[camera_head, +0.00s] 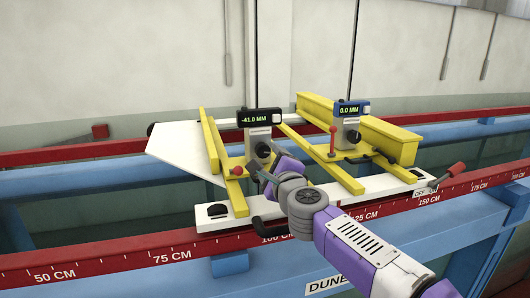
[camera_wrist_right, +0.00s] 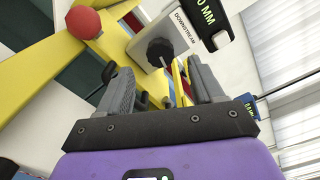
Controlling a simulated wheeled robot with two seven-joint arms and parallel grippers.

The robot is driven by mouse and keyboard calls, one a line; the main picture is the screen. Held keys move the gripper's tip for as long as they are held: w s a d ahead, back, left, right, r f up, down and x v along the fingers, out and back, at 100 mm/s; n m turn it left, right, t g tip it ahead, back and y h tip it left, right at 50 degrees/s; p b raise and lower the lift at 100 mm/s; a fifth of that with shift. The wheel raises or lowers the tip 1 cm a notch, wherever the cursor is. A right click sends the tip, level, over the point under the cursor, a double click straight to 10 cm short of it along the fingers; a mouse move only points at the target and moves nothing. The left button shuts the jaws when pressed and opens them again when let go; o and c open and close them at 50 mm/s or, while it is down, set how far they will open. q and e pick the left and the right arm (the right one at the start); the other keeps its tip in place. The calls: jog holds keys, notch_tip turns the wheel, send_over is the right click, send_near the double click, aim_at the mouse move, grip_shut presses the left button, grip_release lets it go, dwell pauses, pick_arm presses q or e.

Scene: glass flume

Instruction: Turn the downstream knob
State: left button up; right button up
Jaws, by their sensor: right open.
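The downstream gauge (camera_head: 259,135) reads -41.0 MM in the head view, on a yellow frame. Its black knob (camera_head: 263,149) is on the face, partly behind my gripper. In the right wrist view the white body labelled DOWNSTREAM (camera_wrist_right: 166,28) carries the dark, lobed knob (camera_wrist_right: 160,52). My right gripper (camera_head: 264,170) is just in front of the gauge. In the wrist view its fingers (camera_wrist_right: 162,88) are apart, with the knob beyond the gap and nothing clearly held. Whether a finger touches the knob cannot be told. My left gripper is out of view.
A second gauge (camera_head: 349,121) reading 0.0 MM stands right, beside a yellow beam (camera_head: 385,139). Red rails (camera_head: 110,266) with a centimetre scale run in front.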

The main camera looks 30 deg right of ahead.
aim_at(263, 152)
jog(key=shift+p+x, duration=0.3)
jog(key=shift+x, duration=2.25)
jog(key=c, duration=1.1)
jog(key=shift+o, duration=0.2)
jog(key=shift+m, duration=0.9)
jog(key=o, duration=1.1)
jog(key=shift+c, duration=0.2)
jog(key=shift+s, duration=0.15)
jog(key=b+v, duration=0.1)
jog(key=v, duration=0.6)
jog(key=shift+s+a, duration=0.1)
jog(key=shift+s, duration=0.05)
